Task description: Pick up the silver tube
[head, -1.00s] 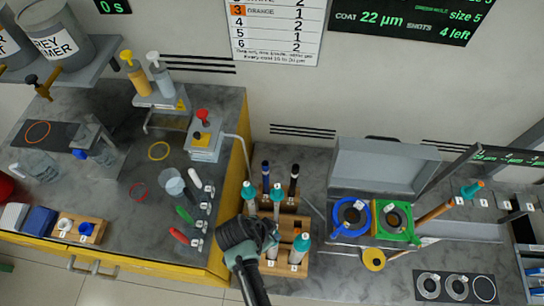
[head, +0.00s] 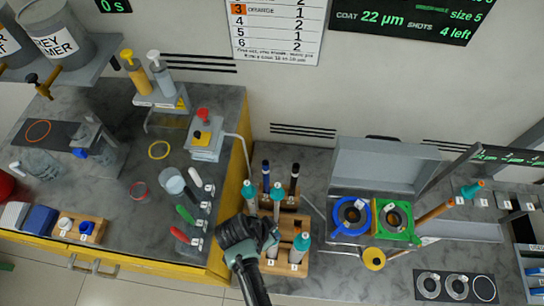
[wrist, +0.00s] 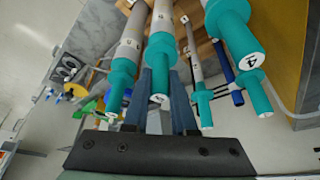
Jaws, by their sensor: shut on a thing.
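Several silver-grey tubes with teal ends stand in a wooden rack (head: 305,265). My gripper (head: 272,238) is at the rack's left side and hides part of it. In the wrist view my gripper (wrist: 160,75) has its two blue-grey fingers on either side of a silver tube (wrist: 159,50) with a teal end, and is shut on it. Another teal-ended tube (wrist: 125,60) is close on the left and a further one (wrist: 235,35) on the right. In the head view a tube (head: 301,245) stands at the front right of the rack. I cannot tell whether the held tube is lifted.
Dark-topped rods (head: 294,178) stand at the rack's back. A yellow-sided bench (head: 238,165) lies to the left. A blue ring fixture (head: 350,216) and a green one (head: 396,220) are to the right. The counter before them is partly clear.

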